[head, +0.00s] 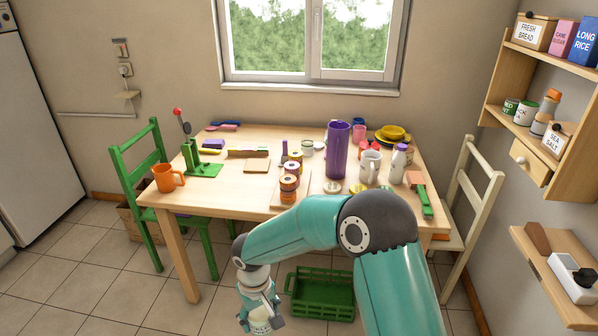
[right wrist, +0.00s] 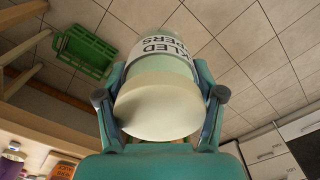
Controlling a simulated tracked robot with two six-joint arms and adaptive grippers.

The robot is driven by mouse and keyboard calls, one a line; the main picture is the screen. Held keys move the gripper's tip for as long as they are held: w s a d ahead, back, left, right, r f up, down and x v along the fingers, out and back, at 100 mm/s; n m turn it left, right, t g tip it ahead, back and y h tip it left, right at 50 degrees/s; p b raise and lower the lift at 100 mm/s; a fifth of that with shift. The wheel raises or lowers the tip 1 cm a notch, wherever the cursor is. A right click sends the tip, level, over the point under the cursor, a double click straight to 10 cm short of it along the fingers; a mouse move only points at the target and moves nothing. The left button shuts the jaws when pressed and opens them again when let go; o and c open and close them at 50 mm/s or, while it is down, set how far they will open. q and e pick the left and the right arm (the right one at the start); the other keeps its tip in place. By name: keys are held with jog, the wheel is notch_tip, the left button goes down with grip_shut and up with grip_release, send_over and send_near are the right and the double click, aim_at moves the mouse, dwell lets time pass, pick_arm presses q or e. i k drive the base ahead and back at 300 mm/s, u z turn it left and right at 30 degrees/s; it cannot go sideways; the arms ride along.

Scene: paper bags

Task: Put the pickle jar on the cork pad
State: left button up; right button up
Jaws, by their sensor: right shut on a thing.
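The pickle jar (right wrist: 168,60) is pale green glass with a white label, partly readable, and a cream lid that faces the right wrist camera. My right gripper (right wrist: 161,100) is shut on it, with one finger on each side near the lid. In the head view this gripper (head: 259,303) hangs low in front of the table, and only part of the jar (head: 262,327) shows at the bottom edge. My left gripper is not in view.
The wooden table (head: 235,187) has clear room at its front left. A green crate (head: 322,302) is on the floor. My arm hides the table's front right.

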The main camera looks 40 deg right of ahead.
aim_at(257, 164)
jog(key=z, duration=0.4)
jog(key=i, duration=1.05)
